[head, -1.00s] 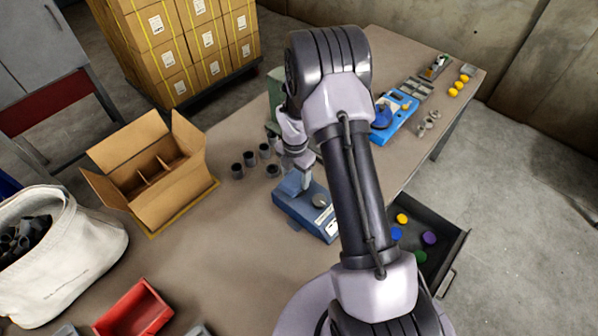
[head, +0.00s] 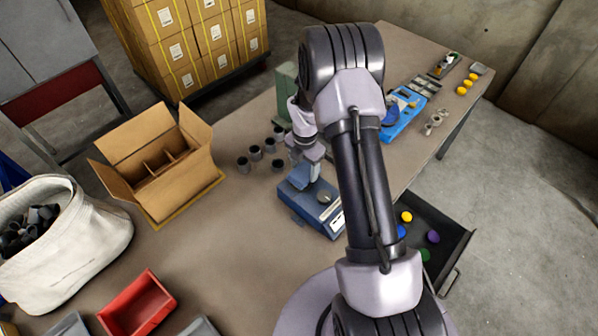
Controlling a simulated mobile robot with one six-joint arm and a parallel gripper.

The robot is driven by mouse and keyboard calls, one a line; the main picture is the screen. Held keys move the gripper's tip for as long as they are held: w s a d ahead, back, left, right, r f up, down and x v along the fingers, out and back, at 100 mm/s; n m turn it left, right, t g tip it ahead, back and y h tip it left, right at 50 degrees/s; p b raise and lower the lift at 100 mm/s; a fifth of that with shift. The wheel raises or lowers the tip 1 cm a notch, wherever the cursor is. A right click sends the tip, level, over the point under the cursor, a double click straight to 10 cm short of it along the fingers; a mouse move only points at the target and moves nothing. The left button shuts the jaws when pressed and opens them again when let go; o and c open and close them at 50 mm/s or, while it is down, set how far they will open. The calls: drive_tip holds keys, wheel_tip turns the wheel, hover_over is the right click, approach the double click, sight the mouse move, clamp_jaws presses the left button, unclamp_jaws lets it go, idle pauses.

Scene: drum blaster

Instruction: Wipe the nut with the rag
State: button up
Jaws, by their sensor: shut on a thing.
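My gripper (head: 313,170) is just above the left back part of a blue box-shaped device (head: 301,207), pointing down. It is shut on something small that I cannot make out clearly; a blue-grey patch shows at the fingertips. A round grey disc (head: 324,197) lies on the device's top, just right of and below the fingertips. I cannot tell whether it is the nut or part of the device. Small grey metal parts (head: 434,121) lie near the table's right edge, too small to identify. I cannot pick out the rag with certainty.
Several dark cups (head: 256,153) stand left of my gripper. An open cardboard box (head: 188,190), a red bin (head: 139,303) and a white sack (head: 75,240) are to the left. An open drawer (head: 462,250) juts out right. The table (head: 225,245) is bare left of the device.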

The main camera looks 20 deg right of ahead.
drive_tip(key=shift+w+d, duration=0.1)
drive_tip(key=shift+d, duration=0.2)
wheel_tip(320, 180, up, 6)
drive_tip(key=p, duration=0.4)
drive_tip(key=shift+r+p, duration=0.15)
drive_tip(key=shift+p, duration=0.2)
drive_tip(key=shift+f, duration=0.2)
